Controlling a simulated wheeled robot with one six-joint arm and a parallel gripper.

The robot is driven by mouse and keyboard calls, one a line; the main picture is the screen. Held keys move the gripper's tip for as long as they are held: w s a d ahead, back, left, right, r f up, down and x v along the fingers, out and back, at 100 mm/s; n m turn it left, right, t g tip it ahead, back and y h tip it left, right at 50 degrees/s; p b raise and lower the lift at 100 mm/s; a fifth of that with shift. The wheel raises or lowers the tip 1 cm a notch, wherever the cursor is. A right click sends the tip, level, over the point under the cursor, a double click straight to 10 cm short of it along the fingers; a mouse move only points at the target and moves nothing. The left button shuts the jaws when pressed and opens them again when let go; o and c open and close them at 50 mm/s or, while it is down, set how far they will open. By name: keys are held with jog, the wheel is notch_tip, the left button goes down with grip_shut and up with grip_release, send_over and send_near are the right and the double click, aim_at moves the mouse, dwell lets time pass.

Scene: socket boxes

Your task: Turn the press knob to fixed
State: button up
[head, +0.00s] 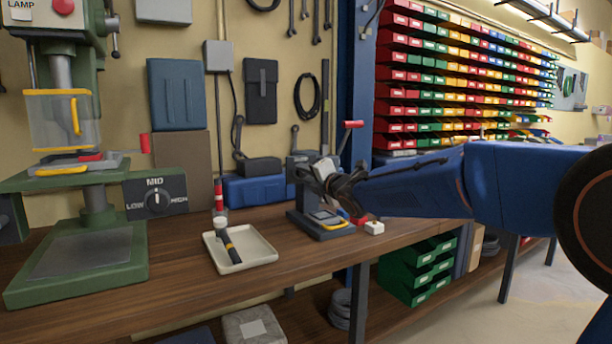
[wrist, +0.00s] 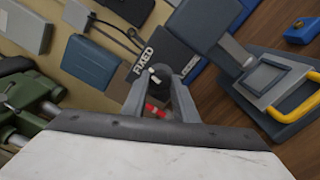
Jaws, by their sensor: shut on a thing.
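The press knob (wrist: 158,80) is a small dark knob with a pale mark, on a dark plate (wrist: 170,52) lettered FIXED. My gripper (wrist: 157,84) is shut on the knob, one grey finger on each side. The pale mark lies up and left on the knob, roughly toward the FIXED lettering. In the head view, my gripper (head: 325,172) is at the small grey press (head: 300,222) on the bench and covers the knob.
A green drill press (head: 75,268) with a LOW-MID-HIGH knob (head: 157,197) stands at the left. A cream tray (head: 262,254) holds a dark tool. A red-tipped lever (head: 353,124) rises behind my gripper. A small white block (head: 374,228) lies right of the press.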

jog(key=shift+f+n, duration=0.1)
jog(key=shift+n, duration=0.6)
jog(key=o, duration=1.1)
jog(key=shift+c, duration=0.2)
jog(key=shift+s, duration=0.1)
jog(key=v, duration=1.7)
jog(key=shift+d, duration=0.2)
